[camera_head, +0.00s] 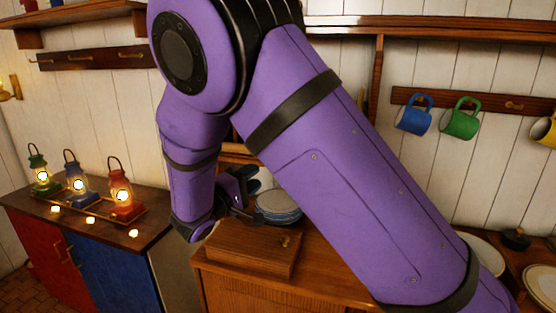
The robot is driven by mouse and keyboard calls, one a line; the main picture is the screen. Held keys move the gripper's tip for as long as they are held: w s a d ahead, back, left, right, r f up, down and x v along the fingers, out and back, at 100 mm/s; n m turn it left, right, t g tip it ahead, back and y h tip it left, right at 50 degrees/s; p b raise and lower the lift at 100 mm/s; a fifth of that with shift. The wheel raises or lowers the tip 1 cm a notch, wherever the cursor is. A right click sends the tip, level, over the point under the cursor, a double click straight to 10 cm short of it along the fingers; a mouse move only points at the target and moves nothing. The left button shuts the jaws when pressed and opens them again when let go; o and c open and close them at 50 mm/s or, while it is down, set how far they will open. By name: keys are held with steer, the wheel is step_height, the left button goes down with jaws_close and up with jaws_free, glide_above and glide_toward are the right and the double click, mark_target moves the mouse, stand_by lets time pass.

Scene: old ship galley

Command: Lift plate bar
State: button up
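A stack of pale blue-white plates (279,207) stands on the wooden counter, partly hidden behind my purple arm. Wooden rack parts show behind and around the stack. I cannot pick out the plate bar for certain, as my arm covers much of that place. My gripper (240,196) is dark and sits just left of the plates, at the end of my arm. Its fingers are small and partly hidden, so I cannot tell whether they are open or touching anything.
A wooden box (250,251) with a brass catch sits in front of the plates. Three lit lanterns (78,184) stand on the left cabinet. Blue (414,115) and green (461,119) mugs hang on the wall. More plates (541,284) and a dark lidded pot (515,239) are at right.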

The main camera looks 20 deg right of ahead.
steer(key=x, duration=1)
steer(key=shift+w+d, duration=0.15)
steer(key=shift+d, duration=0.1)
jaws_close()
